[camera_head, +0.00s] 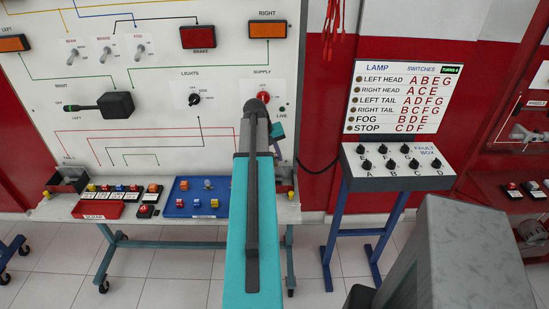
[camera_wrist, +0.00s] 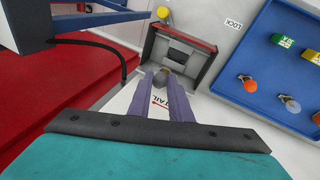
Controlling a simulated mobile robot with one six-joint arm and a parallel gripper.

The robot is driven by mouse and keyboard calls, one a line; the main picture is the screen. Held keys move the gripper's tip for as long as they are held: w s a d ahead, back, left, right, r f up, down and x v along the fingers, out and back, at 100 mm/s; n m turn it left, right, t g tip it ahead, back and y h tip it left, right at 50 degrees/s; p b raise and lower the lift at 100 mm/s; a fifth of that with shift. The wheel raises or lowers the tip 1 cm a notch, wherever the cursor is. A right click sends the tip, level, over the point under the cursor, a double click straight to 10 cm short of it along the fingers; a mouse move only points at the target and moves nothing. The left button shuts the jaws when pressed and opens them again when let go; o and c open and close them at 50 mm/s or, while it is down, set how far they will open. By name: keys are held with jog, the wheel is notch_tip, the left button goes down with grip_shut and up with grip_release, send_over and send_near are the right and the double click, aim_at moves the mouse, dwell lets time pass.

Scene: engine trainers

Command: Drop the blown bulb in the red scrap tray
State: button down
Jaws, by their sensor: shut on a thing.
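In the wrist view my gripper (camera_wrist: 164,78) is shut on a small bulb (camera_wrist: 163,71), whose rounded greyish tip shows between the fingertips. The fingers point at an open dark lamp housing with a red edge (camera_wrist: 205,62). I cannot tell whether the bulb touches the housing. The label is too small to read surely.
A blue tray (camera_head: 172,211) with bulbs and coloured blocks lies right of the red tray; it also shows in the wrist view (camera_wrist: 259,100). A small dark box with a red button (camera_head: 147,211) sits between them. The fault box (camera_head: 398,181) stands to the right.

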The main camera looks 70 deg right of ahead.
jog(key=shift+r+p, duration=1.75)
jog(key=shift+r, duration=0.95)
jog(key=shift+w, duration=0.15)
dwell(0.5)
jog(key=w+a+f+n+t+b, duration=0.1)
jog(key=w+a+f+n, duration=0.2)
jog(key=w+a, duration=1.1)
jog(key=w+a+f+n+t+b, duration=0.1)
jog(key=w+a+f+n, duration=0.1)
jog(key=w+a, duration=1.2)
jog(key=w+a+f+n, duration=0.2)
jog(key=a, duration=1.1)
jog(key=w+a+f+n+t+b, duration=0.1)
jog(key=w+a+n, duration=0.1)
jog(key=a, duration=1.1)
jog(key=w+a+f+n+b, duration=0.1)
jog(key=w+a+f+n, duration=0.1)
jog(key=a, duration=1.1)
jog(key=shift+w+a+f+t, duration=0.15)
jog(key=shift+w+f+t, duration=0.05)
jog(key=shift+f+t, duration=0.1)
jog(key=shift+s, duration=0.1)
